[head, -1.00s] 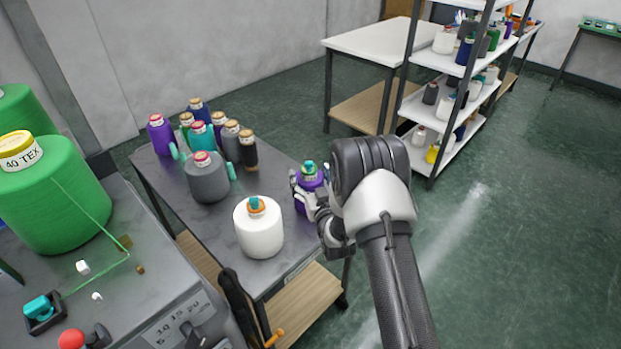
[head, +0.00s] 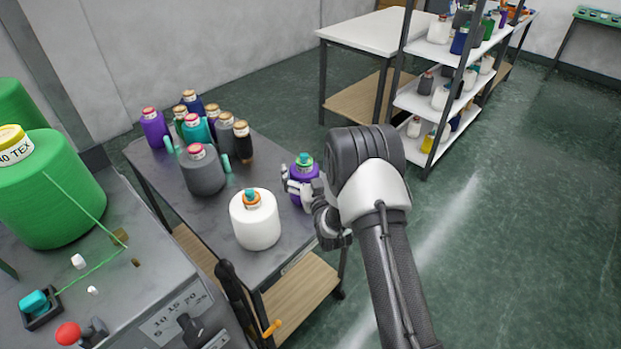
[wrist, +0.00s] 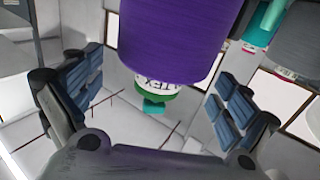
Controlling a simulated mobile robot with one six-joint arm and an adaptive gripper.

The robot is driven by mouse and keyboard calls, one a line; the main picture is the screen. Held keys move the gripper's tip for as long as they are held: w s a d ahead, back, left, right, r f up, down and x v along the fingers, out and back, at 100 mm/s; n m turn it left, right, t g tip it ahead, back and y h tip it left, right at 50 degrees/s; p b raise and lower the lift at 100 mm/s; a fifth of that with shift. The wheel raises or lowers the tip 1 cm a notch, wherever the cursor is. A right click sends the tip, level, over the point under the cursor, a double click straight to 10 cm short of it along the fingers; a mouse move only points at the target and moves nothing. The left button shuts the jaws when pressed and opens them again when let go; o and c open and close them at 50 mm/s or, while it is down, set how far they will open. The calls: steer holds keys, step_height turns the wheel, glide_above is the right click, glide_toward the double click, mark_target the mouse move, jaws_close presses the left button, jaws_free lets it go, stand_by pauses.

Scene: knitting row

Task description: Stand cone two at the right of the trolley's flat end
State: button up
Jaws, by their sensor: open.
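A purple cone (head: 304,187) with a green top and a teal tip stands upright at the right end of the grey trolley top (head: 215,222). My gripper (head: 303,188) is at this cone, open, with its fingers either side of it. In the wrist view the purple cone (wrist: 170,40) hangs inverted in the picture between the spread blue finger pads (wrist: 160,97), with gaps beside it. The cone's base is partly hidden by my gripper in the head view.
A white cone (head: 255,220) and a grey cone (head: 203,172) stand left of the purple one. Several smaller cones (head: 213,125) crowd the trolley's far end. A machine with green cones (head: 52,195) is at left. A shelf rack (head: 440,105) stands behind.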

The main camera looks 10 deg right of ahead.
steer(key=s+d+p, duration=0.1)
steer(key=s+p, duration=0.1)
steer(key=s, duration=1)
step_height(320, 180, up, 15)
steer(key=s+d+g+h, duration=0.1)
steer(key=s+g, duration=0.2)
steer(key=g, duration=0.3)
steer(key=s+r+g, duration=0.3)
steer(key=s, duration=1.2)
steer(key=s+r+m+g, duration=0.1)
steer(key=s+r+g, duration=0.3)
steer(key=s, duration=1.2)
steer(key=shift+s+a+h, duration=0.2)
steer(key=shift+a+h, duration=0.1)
steer(key=shift+a, duration=0.1)
steer(key=shift+c, duration=0.5)
